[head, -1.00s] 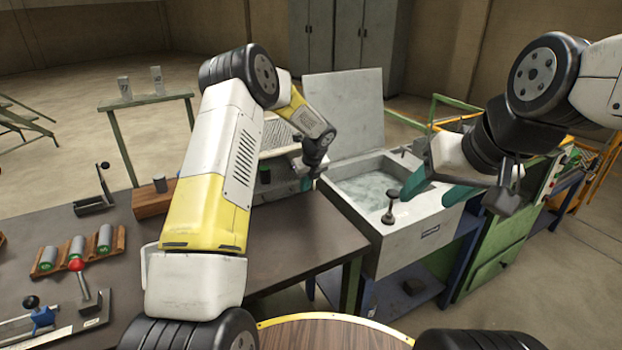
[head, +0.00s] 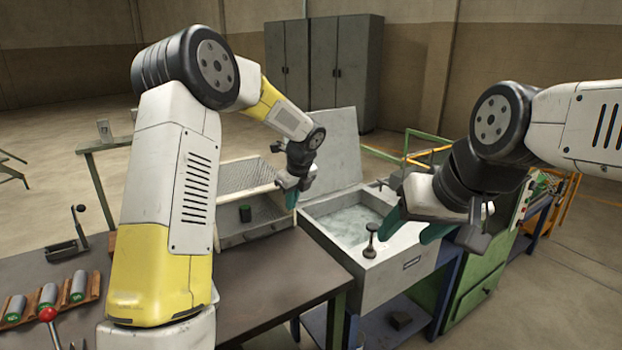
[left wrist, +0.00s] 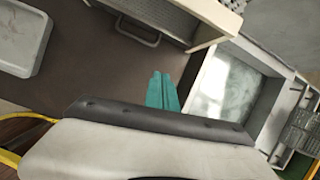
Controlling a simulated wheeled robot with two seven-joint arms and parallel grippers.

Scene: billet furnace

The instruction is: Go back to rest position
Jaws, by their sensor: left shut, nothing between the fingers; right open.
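My left gripper (head: 291,192) has teal fingers and hangs in the air near the left rim of the water tank (head: 325,242). The left wrist view shows its two fingers (left wrist: 162,92) pressed together with nothing between them. My right gripper (head: 414,228) hangs over the tank's right side, its teal fingers spread apart and empty. My left arm crosses the left half of the head view and hides part of the bench.
The dark bench (head: 270,285) holds a wooden rack (head: 14,318) with several billets and a red-knobbed lever (head: 48,315). A black-knobbed handle (head: 371,238) stands at the tank's front. Lockers (head: 352,70) stand behind.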

